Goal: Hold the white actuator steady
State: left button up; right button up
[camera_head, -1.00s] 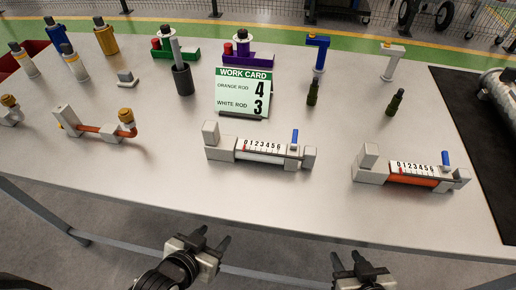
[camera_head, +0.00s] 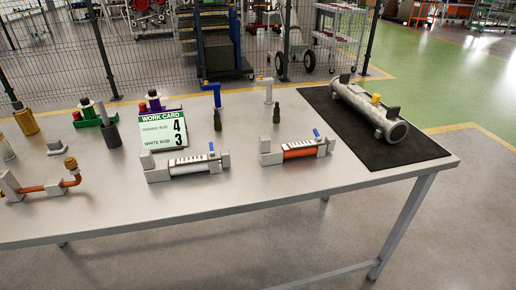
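The white actuator (camera_head: 187,166) lies on the grey table (camera_head: 230,196), left of the middle in the head view. It has a grey block at each end, a numbered scale, a white rod and a small blue lever on its right end. The similar actuator with an orange rod (camera_head: 298,151) lies to its right. Neither of my grippers shows in the view, and nothing touches the white actuator.
A black mat (camera_head: 406,152) with a metal cylinder (camera_head: 366,107) lies at the table's right end. Blue (camera_head: 213,95) and white (camera_head: 268,90) T-shaped tools and small dark green bottles stand behind the actuators. An orange pipe (camera_head: 45,187) lies left. The front strip of table is clear.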

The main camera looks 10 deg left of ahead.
aim_at(212, 153)
jog(key=u, duration=1.3)
jog(key=i, duration=0.15)
jog(key=z, duration=0.6)
